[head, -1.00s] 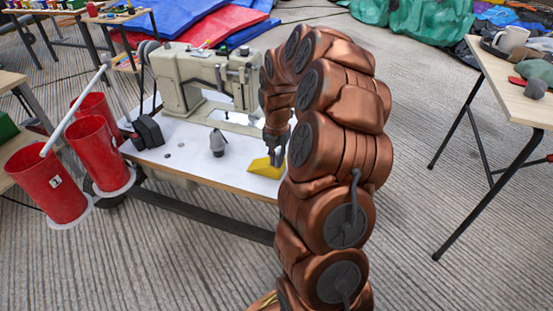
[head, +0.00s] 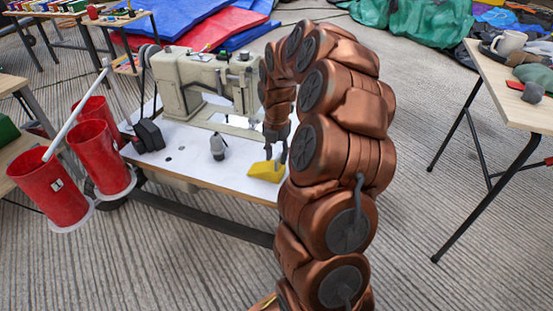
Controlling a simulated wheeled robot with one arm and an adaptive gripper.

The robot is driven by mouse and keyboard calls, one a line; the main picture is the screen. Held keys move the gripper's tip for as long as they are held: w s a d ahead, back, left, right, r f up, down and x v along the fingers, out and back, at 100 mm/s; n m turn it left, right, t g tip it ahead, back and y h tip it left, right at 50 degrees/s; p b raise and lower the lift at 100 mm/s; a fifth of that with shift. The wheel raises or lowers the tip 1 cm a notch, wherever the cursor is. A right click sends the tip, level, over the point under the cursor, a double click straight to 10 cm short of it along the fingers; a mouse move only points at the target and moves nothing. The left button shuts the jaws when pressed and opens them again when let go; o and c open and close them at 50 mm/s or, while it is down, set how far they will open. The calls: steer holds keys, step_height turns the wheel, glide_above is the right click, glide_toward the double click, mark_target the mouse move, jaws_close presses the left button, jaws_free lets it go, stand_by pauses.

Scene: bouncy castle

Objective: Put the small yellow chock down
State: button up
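The small yellow chock (head: 265,172) is at the front right of the white-topped sewing table (head: 205,170), near its front edge, and appears to rest on the top. My gripper (head: 276,158) points down just above and behind the chock. Its two dark fingers look spread apart, with a gap between them. The fingertips are small here, and whether one still touches the chock is hard to tell. My copper-coloured arm hides the table's right end.
A beige sewing machine (head: 190,82) stands behind. A grey cone-shaped item (head: 218,146) is left of the chock, with bare tabletop between.

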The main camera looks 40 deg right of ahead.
step_height(320, 180, up, 9)
steer(key=p, duration=0.2)
steer(key=shift+p, duration=0.3)
steer(key=s+a+r+m+g, duration=0.1)
steer(key=s+a+r+m, duration=0.1)
steer(key=s+a+m, duration=0.55)
steer(key=s+a+r+m+g, duration=0.15)
steer(key=s+a, duration=0.25)
steer(key=a, duration=0.7)
steer(key=s+a+f+m, duration=0.1)
steer(key=s+a+m, duration=0.3)
steer(key=s+m, duration=0.3)
steer(key=s+a+f+m+g, duration=0.1)
steer(key=s+a+f+m, duration=0.1)
steer(key=s+m, duration=0.5)
steer(key=s+a, duration=0.1)
steer(key=s, duration=0.5)
steer(key=shift+a+m, duration=0.3)
steer(key=shift+a, duration=0.1)
steer(key=shift+r+g, duration=0.15)
steer(key=shift+g, duration=0.1)
